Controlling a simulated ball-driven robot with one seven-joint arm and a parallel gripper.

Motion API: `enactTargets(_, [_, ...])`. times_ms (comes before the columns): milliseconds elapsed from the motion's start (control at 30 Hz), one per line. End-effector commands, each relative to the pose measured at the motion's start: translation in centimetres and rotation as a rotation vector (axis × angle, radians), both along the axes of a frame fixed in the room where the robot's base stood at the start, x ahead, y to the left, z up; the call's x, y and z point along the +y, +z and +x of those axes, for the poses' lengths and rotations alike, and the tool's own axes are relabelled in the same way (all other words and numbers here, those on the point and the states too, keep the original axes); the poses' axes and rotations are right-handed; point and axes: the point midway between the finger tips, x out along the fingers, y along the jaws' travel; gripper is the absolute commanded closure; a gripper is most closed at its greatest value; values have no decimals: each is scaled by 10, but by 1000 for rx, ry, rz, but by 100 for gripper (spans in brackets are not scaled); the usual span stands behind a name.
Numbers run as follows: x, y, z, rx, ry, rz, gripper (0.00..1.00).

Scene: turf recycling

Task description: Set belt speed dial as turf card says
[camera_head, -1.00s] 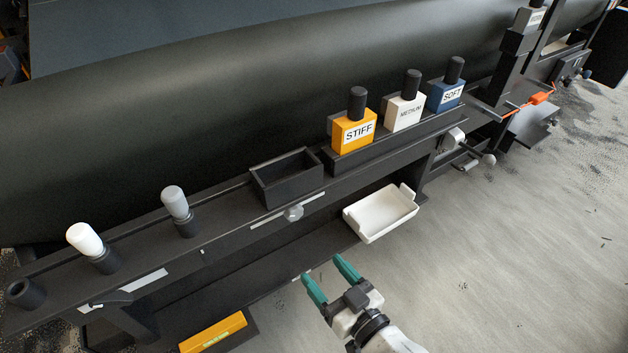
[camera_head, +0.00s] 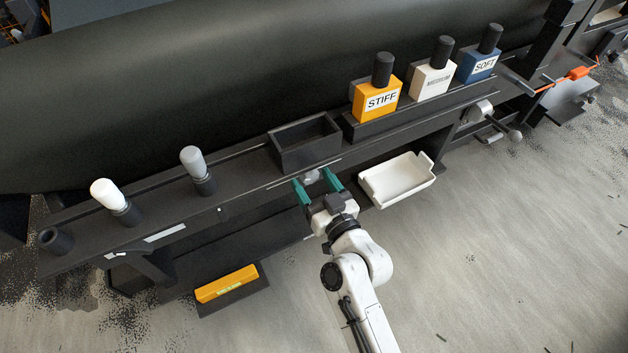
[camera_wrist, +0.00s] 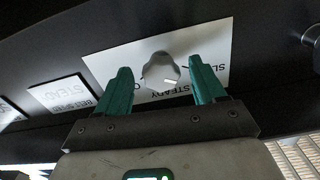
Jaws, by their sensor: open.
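The grey speed dial (camera_head: 311,177) sits on the front face of the dark rail, below the black open box. In the wrist view the dial (camera_wrist: 158,70) is in the middle of a white plate (camera_wrist: 215,45) with upside-down words; STEADY is readable below it and part of SL... at the right. A pale mark on the dial points to the lower right. The turf card (camera_wrist: 62,94), left of the plate, seems to read BELT SPEED STEADY, upside down. My gripper (camera_wrist: 160,64) is open, its teal fingers on either side of the dial; contact cannot be told.
Yellow STIFF (camera_head: 376,101), white MEDIUM (camera_head: 432,82) and blue SOFT (camera_head: 478,66) blocks stand on the rail. A black box (camera_head: 305,142), a white tray (camera_head: 397,180) and two capped posts (camera_head: 197,170) are nearby. A yellow bar (camera_head: 227,284) lies low left. The floor at the right is open.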

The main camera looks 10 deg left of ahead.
Motion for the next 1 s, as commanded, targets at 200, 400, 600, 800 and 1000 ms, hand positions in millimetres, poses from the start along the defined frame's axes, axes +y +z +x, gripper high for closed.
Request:
enactTargets(200, [2, 0, 2, -1, 0, 1, 31])
enactTargets(400, [2, 0, 2, -1, 0, 1, 40])
enactTargets(600, [1, 0, 2, 0, 0, 0, 59])
enactTargets(800, [1, 0, 2, 1, 0, 1, 78])
enactTargets(1000, [1, 0, 2, 2, 0, 2, 87])
